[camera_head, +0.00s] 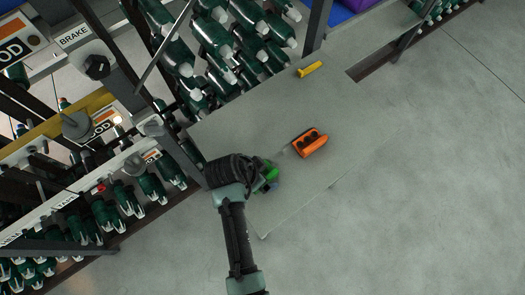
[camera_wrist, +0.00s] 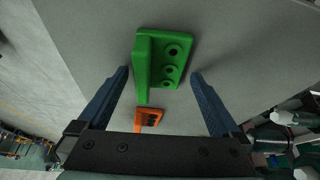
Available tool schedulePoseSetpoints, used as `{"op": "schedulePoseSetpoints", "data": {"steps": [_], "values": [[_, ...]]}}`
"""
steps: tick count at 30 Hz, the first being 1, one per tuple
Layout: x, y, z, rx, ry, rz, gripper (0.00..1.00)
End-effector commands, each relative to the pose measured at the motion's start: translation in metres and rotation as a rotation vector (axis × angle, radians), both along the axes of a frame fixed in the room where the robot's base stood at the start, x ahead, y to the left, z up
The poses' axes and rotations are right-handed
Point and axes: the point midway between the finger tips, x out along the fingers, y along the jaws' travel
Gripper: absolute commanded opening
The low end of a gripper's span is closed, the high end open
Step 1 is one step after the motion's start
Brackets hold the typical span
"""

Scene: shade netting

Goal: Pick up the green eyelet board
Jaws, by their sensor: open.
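The green eyelet board (camera_wrist: 165,62) is an upright block with a flange and several round holes, lying on the grey table. In the wrist view it sits between and a little beyond the two open fingers of my gripper (camera_wrist: 163,84), with a gap on each side. In the head view only part of the green board (camera_head: 271,175) shows, since my gripper (camera_head: 262,184) covers the rest. My gripper is empty.
An orange block (camera_head: 309,142) with dark holes lies on the table (camera_head: 235,130) right of my gripper; it also shows in the wrist view (camera_wrist: 148,117). A yellow piece (camera_head: 310,69) lies near the back edge. Racks of dark green bobbins (camera_head: 225,45) stand along the table's left and back.

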Motion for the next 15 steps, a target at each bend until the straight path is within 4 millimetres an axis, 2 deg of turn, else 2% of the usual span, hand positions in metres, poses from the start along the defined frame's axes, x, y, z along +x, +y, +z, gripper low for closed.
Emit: {"op": "schedulePoseSetpoints", "data": {"steps": [2,15], "values": [[0.0,0.0,0.0002,0.0,0.0,0.0,1.0],[-0.0002,0.0001,0.0005,0.0,0.0,0.0,0.21]]}}
